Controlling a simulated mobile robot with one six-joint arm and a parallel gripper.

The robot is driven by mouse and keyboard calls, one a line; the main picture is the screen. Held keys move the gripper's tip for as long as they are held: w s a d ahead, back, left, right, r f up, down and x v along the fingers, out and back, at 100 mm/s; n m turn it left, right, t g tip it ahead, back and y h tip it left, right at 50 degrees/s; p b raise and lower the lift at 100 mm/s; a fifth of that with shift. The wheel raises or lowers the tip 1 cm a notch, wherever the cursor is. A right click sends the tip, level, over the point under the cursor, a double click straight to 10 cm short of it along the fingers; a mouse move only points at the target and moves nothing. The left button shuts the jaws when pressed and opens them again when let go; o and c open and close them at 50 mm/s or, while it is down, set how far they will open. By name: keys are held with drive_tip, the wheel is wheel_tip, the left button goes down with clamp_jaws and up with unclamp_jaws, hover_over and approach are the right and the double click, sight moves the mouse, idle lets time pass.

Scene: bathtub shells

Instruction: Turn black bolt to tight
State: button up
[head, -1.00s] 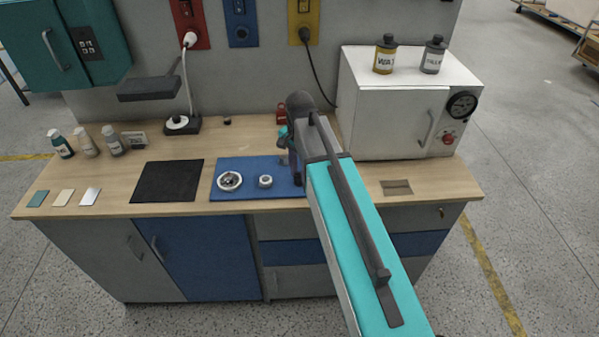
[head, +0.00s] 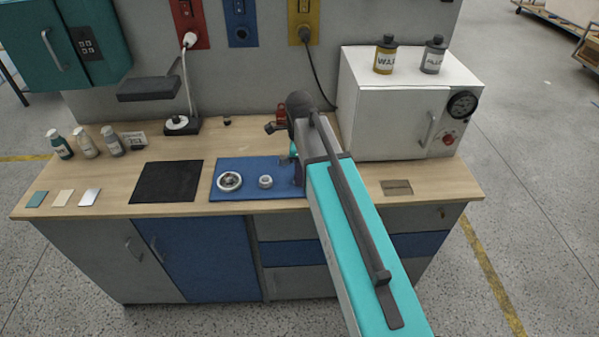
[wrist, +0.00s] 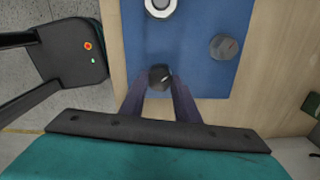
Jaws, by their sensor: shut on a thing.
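The black bolt (wrist: 159,74) stands on the blue mat (wrist: 205,80) in the wrist view, with a dark round head and a small pale mark on it. My gripper (wrist: 158,82) has its two dark fingers closed in on the bolt head from either side, and it is shut on the bolt. Whether the bolt is seated tight cannot be seen.
A grey round knob (wrist: 224,46) and a white ring (wrist: 160,5) are on the mat near my gripper. A silver handwheel (head: 230,181) is farther left, beside a black mat (head: 167,181). A white cabinet (head: 390,125) stands at right.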

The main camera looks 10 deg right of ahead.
drive_tip(key=m, duration=0.3)
drive_tip(key=shift+d+m, duration=0.1)
drive_tip(key=shift+m, duration=2.1)
drive_tip(key=o, duration=1)
drive_tip(key=shift+o, duration=0.2)
drive_tip(key=shift+r, duration=0.1)
wheel_tip(320, 180, up, 14)
drive_tip(key=b, duration=0.3)
drive_tip(key=shift+f+b, duration=0.2)
drive_tip(key=shift+b, duration=0.1)
drive_tip(key=shift+s, duration=0.1)
